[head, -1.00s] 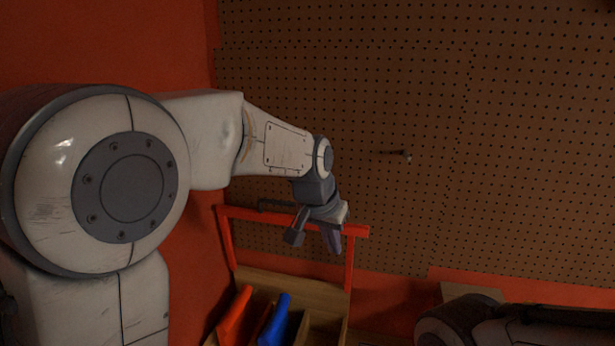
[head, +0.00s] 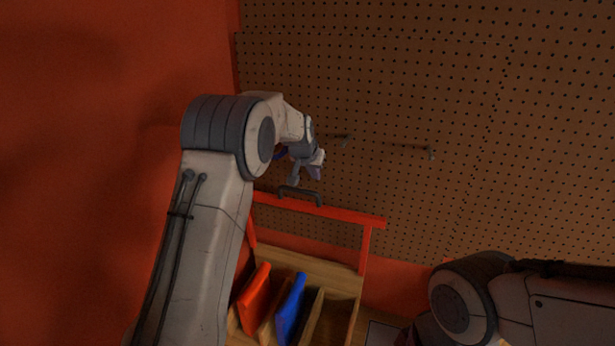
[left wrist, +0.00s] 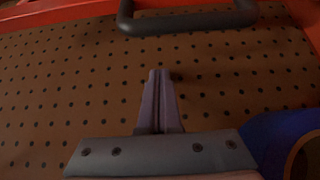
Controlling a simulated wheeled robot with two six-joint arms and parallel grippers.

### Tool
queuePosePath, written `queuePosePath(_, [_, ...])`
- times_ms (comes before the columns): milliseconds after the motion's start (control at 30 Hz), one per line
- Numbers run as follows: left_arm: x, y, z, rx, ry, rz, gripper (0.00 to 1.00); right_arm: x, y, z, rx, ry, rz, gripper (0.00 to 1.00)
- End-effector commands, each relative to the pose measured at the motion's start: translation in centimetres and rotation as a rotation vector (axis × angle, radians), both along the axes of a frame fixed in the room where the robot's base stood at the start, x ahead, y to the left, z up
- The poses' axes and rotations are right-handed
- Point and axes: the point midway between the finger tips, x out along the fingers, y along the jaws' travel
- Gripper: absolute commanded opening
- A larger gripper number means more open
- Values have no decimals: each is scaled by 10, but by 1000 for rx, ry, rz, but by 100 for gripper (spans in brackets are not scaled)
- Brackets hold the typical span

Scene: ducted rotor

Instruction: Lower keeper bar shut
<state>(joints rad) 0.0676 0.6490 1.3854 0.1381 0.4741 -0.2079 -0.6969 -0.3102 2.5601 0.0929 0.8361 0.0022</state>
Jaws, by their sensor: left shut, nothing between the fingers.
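The keeper bar (head: 335,212) is a red bar on two red side arms, standing raised above a wooden rack (head: 345,285). A dark handle (head: 300,194) sits on top of the bar. In the left wrist view the handle (left wrist: 188,22) and part of the red bar (left wrist: 60,10) show at the top edge. My left gripper (head: 307,177) is just above and behind the handle, near the pegboard, and apart from the handle. Its fingers (left wrist: 159,90) are shut with nothing between them. My right gripper is out of view; only dark right arm links show at lower right.
A red item (head: 254,298) and a blue item (head: 291,308) stand in the rack's slots. The pegboard (head: 400,90) behind carries pegs (head: 431,153). A blue object with a round opening (left wrist: 285,140) is close beside the gripper. A red wall (head: 110,120) is at left.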

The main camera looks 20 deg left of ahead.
Motion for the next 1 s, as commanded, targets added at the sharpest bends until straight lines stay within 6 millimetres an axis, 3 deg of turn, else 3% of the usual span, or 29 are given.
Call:
queuePosePath(100, [-18,1,-2,0,4,1,0,0,0,6,0,0,0,50])
queuePosePath(333, [-36,4,-8,-1,3,3,0,0,0,10,0,0,-1,50])
queuePosePath(700, [-40,5,-10,0,2,4,0,0,0,10,0,0,-1,50])
queuePosePath(733, [-40,13,-10,-1,2,9,0,0,0,10,0,0,-1,50])
queuePosePath(1000, [-35,0,-14,-1,-13,-1,0,0,0,1,0,0,0,50])
